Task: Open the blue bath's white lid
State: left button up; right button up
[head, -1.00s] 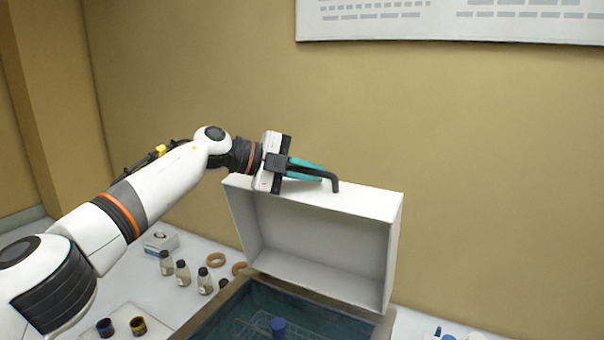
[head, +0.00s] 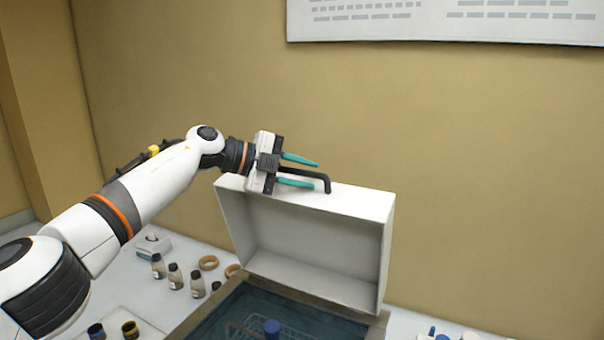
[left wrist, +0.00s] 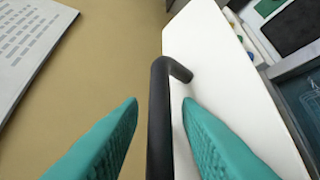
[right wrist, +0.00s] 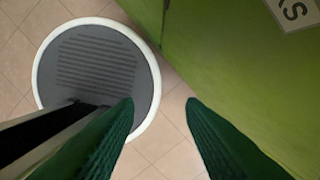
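The white lid (head: 310,228) of the bath stands raised, its hollow underside facing me, at the back edge of the bath (head: 235,300). Its black handle (head: 326,183) is on the upper side, and also shows in the left wrist view (left wrist: 160,110). My left gripper (head: 307,173) is open, with its teal fingers apart on either side of the handle. In the left wrist view the fingers (left wrist: 160,105) do not visibly press on the handle. A blue-capped item (head: 272,328) is inside the bath. My right gripper (right wrist: 160,102) is open and empty above the floor.
Small bottles (head: 175,276) and tan rings (head: 208,262) stand on the white table left of the bath. Dark cups (head: 130,330) are at the front left. Blue and white items (head: 440,334) are at the right. In the right wrist view, a green surface (right wrist: 240,70) is close.

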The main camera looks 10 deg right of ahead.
pick_arm(q)
jog(key=b+v, duration=0.3)
jog(key=v, duration=0.1)
jog(key=shift+w+a+f, duration=0.15)
jog(key=shift+f, duration=0.2)
jog(key=r+b+v, duration=0.1)
jog(key=b+v, duration=0.1)
jog(key=v, duration=0.5)
jog(key=shift+a+b, duration=0.15)
jog(key=shift+b, duration=0.2)
jog(key=shift+a, duration=0.1)
